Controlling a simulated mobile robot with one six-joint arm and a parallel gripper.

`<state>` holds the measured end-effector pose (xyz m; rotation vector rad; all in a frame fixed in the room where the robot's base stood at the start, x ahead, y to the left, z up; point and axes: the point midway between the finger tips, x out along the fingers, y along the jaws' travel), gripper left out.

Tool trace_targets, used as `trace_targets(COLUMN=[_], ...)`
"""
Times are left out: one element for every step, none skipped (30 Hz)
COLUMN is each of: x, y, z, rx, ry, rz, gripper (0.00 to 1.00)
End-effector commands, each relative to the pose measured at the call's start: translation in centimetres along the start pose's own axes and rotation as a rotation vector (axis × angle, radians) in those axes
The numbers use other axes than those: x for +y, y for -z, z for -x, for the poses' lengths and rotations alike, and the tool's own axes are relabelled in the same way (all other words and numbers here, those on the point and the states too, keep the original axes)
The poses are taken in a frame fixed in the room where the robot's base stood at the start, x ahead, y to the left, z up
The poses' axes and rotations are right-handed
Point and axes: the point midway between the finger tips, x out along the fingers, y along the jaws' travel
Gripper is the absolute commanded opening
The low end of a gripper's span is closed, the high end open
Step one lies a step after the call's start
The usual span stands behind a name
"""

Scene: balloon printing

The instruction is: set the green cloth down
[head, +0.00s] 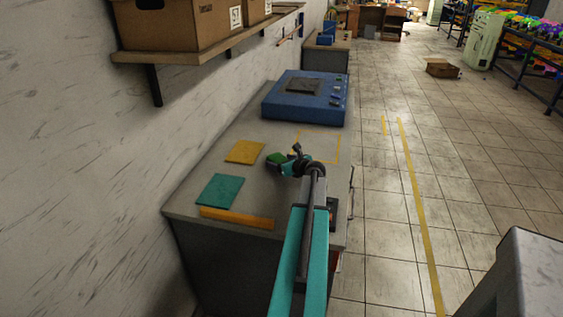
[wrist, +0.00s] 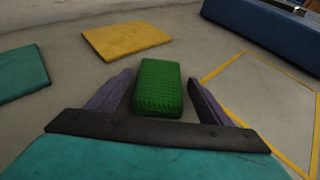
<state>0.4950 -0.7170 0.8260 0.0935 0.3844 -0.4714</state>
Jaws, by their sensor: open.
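The green cloth (wrist: 158,88) is a small, textured, folded block. In the wrist view it lies between the two fingers of my gripper (wrist: 160,92), with a gap showing on each side. My gripper is open around it. In the head view the green cloth (head: 276,158) shows at the tip of my gripper (head: 283,161), low over the grey worktop (head: 236,146). It looks to be at the worktop surface, but any small gap beneath it is hard to tell.
A yellow pad (head: 244,152) and a teal pad (head: 219,190) lie to the left on the worktop. An orange bar (head: 237,218) lies near the front edge. A blue machine (head: 305,97) stands at the back. A yellow taped outline (head: 339,150) marks bare worktop at right.

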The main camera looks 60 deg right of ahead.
Motion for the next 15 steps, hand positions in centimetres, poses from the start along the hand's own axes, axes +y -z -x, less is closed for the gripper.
trace_targets(x=[0.0, 0.0, 0.0, 0.0, 0.0, 0.0, 0.0, 0.0, 0.0, 0.1, 0.1, 0.1, 0.1, 0.1, 0.1], y=[-0.1, -0.3, -0.3, -0.2, -0.2, -0.2, -0.2, -0.2, -0.2, -0.2, -0.1, -0.1, -0.1, -0.1, -0.1], z=[0.1, 0.1, 0.2, 0.4, 0.5, 0.8, 1.0, 1.2, 1.6, 1.9, 2.2, 2.6, 3.0, 3.3, 3.8], rx=[0.0, 0.0, 0.0, 0.0, 0.0, 0.0, 0.0, 0.0, 0.0, 0.0, 0.0, 0.0, 0.0, 0.0, 0.0], ry=[0.0, 0.0, 0.0, 0.0, 0.0, 0.001, 0.001, 0.001, 0.001, 0.001, 0.001, 0.001, 0.001, 0.001, 0.001], rz=[0.0, 0.0, 0.0, 0.0, 0.0, -0.001, -0.001, -0.001, -0.001, -0.001, -0.001, -0.001, -0.001, 0.0, 0.0], gripper=[0.73, 0.73, 0.73, 0.73, 0.73, 0.73, 0.73, 0.73, 0.73, 0.73, 0.73, 0.73, 0.73, 0.73, 0.73])
